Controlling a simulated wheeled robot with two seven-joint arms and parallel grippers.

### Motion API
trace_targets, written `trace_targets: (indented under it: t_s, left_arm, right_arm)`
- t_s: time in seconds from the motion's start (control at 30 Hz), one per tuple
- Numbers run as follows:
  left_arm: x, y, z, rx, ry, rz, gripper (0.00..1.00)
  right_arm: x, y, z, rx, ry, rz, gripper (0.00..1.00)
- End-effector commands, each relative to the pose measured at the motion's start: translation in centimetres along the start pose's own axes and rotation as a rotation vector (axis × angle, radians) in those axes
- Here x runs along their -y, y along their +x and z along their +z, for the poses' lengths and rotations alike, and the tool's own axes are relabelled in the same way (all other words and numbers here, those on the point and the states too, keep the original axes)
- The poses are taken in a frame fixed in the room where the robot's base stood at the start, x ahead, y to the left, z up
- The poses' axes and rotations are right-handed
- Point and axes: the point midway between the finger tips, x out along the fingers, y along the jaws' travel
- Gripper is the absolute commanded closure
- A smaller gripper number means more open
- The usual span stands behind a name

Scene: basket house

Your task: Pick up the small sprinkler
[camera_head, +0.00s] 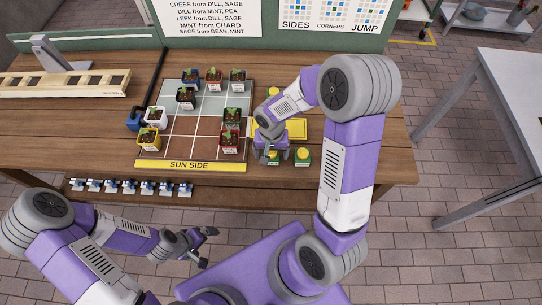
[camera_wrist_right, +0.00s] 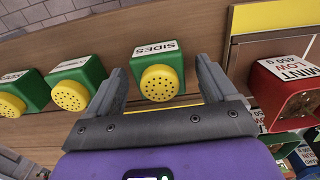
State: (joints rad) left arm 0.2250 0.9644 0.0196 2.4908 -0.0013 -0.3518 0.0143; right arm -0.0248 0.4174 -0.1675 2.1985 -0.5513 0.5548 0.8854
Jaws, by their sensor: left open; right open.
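In the right wrist view, a green box with a yellow perforated cap and a label reading SIDES (camera_wrist_right: 160,84) lies between the fingers of my right gripper (camera_wrist_right: 163,76), which is open and not closed on it. Two similar green boxes with yellow caps, a middle one (camera_wrist_right: 72,92) and an outer one (camera_wrist_right: 14,100), are to the left. I cannot tell by size which is the small sprinkler. In the head view, green-and-yellow boxes (camera_head: 303,157) stand by the table's front edge, partly hidden by my right gripper (camera_head: 268,154). My left gripper (camera_head: 203,247) is open and empty, in front of the table.
A tiled mat (camera_head: 184,135) with a SUN SIDE strip and several potted seedlings is left of my right gripper. A red pot labelled MINT LOW (camera_wrist_right: 290,90) is close on the right in the wrist view. A yellow tray (camera_head: 296,129) is behind the boxes.

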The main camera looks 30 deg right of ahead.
Motion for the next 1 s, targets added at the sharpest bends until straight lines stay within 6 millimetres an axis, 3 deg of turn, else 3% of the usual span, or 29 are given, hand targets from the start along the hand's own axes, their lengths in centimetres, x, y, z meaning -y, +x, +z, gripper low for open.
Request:
trace_targets:
  t_s: [0.3,0.7,1.0]
  left_arm:
    - [0.05,0.15,-0.02,0.000,0.000,0.000,0.00]
    - [0.05,0.15,-0.02,0.000,0.000,0.000,0.00]
    - [-0.04,-0.08,-0.01,0.000,0.000,0.000,0.00]
  right_arm:
    - [-0.01,0.68,-0.01,-0.001,-0.001,0.000,0.15]
    - [-0.01,0.66,0.00,-0.001,-0.001,0.000,0.74]
    - [0.03,-0.08,-0.06,-0.003,0.000,-0.002,0.75]
